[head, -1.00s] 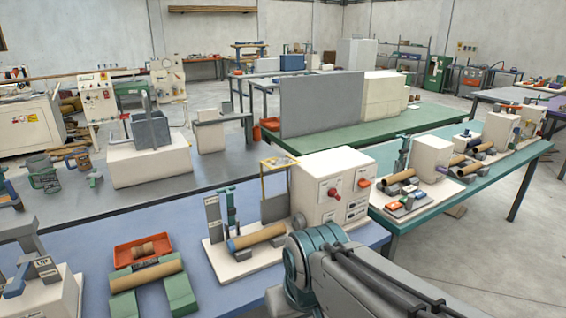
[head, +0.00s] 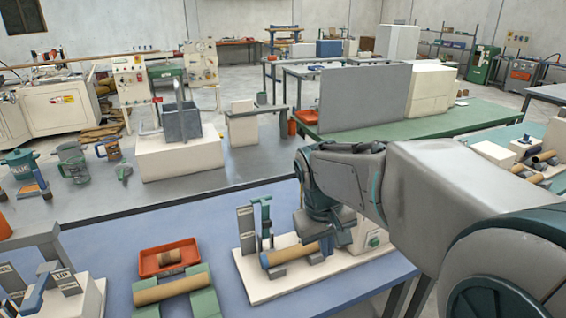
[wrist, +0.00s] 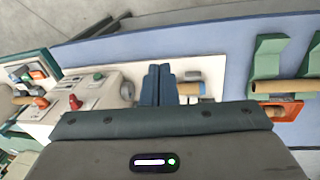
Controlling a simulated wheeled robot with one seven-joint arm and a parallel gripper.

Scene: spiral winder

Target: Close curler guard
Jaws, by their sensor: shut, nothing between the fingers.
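The curler is a white machine on a white base plate (head: 285,287) on the blue bench. A brown tube (head: 290,254) lies across its front supports; it also shows in the wrist view (wrist: 192,89). The curler's white box (wrist: 62,108), with red and green controls, is left of the fingers in the wrist view and mostly hidden by my arm in the head view. My gripper (head: 328,246) is over the curler beside the tube. Its blue fingers (wrist: 158,82) are together and empty. I cannot make out the yellow guard frame now; my arm and gripper cover that area.
Left of the curler are an orange tray (head: 169,258) and a brown tube on green blocks (head: 187,304). A grey upright plate (head: 247,229) and a teal post (head: 265,217) stand at the curler's left. Blue bench surface is free behind the tray.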

